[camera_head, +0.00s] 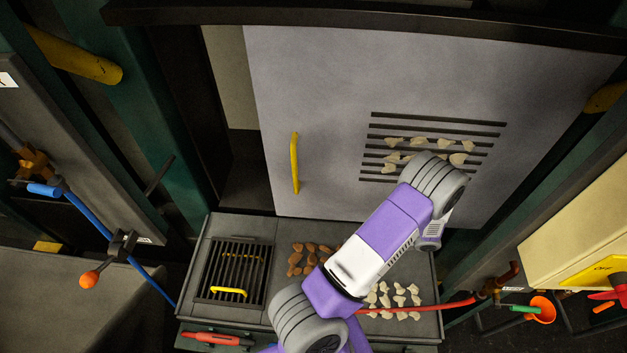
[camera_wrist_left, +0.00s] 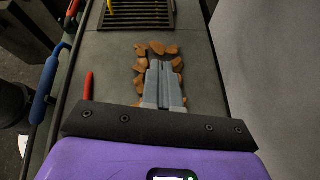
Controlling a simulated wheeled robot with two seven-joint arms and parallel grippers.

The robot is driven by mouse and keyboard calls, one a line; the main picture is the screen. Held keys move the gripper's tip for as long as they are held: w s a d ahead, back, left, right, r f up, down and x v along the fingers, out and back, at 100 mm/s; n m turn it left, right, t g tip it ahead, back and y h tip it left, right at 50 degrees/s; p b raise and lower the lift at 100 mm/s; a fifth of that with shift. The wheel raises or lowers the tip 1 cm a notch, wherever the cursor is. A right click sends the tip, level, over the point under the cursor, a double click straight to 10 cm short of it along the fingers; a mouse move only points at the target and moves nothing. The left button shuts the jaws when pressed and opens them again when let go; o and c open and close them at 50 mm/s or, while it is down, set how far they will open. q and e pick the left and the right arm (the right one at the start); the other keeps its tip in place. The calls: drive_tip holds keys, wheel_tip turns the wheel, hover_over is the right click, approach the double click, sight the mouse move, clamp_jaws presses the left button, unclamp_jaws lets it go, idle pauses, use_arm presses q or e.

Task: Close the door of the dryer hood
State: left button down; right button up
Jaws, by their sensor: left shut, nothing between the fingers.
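The dryer hood door is a large pale grey panel (camera_head: 320,90) with dark vent slots and a yellow vertical handle (camera_head: 295,163) near its left edge. To its left is a gap (camera_head: 240,120) showing a dark frame and beige surface. My purple and white left arm rises in front of the door's lower right part. In the head view its gripper is hidden behind the arm. In the left wrist view the left gripper (camera_wrist_left: 164,64) is shut and empty, its fingers over brown chunks (camera_wrist_left: 157,47). The fingers do not touch the handle. My right gripper is out of view.
Below the door is a grey worktop (camera_head: 222,223) with a slotted grate (camera_head: 238,270), brown chunks and pale chunks (camera_head: 400,300). A red-handled tool (camera_head: 215,338) is at its front. Yellow bars, a blue hose and an orange knob (camera_head: 90,279) stand left; a beige box (camera_head: 580,230) is right.

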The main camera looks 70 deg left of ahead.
use_arm(q)
drive_tip(key=w+a+r+g+y, duration=0.2)
drive_tip(key=a+r+y, duration=0.15)
drive_tip(key=r, duration=0.25)
drive_tip(key=w+a+r+g+y, duration=0.1)
drive_tip(key=w+a+r+y, duration=0.1)
drive_tip(key=a+r, duration=0.25)
drive_tip(key=s+d+x, duration=0.1)
drive_tip(key=x, duration=1.2)
drive_tip(key=shift+s+a+r, duration=0.2)
drive_tip(key=shift+r, duration=0.15)
